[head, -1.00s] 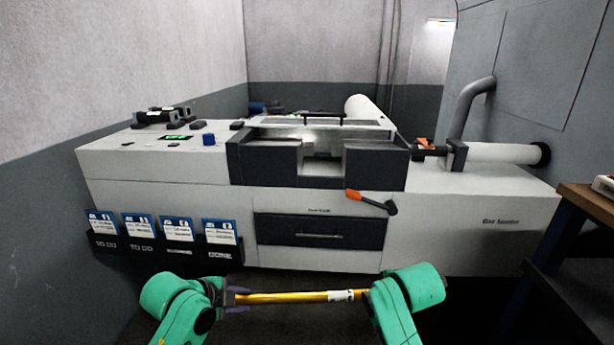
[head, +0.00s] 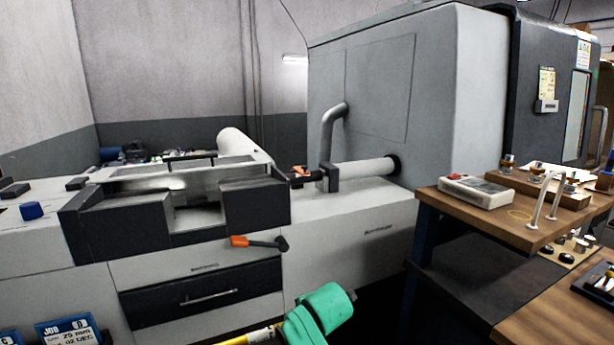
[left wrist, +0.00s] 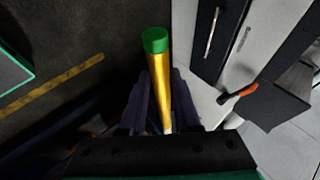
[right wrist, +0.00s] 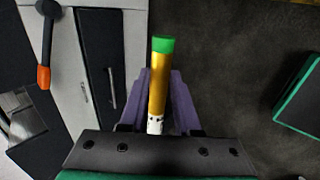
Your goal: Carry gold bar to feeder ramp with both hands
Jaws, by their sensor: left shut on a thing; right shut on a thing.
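The gold bar shows at the bottom of the head view (head: 252,338), in front of the machine. In the left wrist view the bar (left wrist: 158,80) has a green end and lies between the fingers of my left gripper (left wrist: 152,105), which is shut on it. In the right wrist view the bar (right wrist: 158,90) has a green end and a white printed label; my right gripper (right wrist: 158,105) is shut on it. In the head view my left gripper is out of frame and my right arm hides part of the bar. The feeder ramp appears to be the recessed metal channel (head: 197,213) on the machine top.
The dark drawer (head: 200,289) below is shut. A wooden bench (head: 470,205) with a white box (head: 475,191) stands at the right. A pipe (head: 360,172) runs into the grey cabinet.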

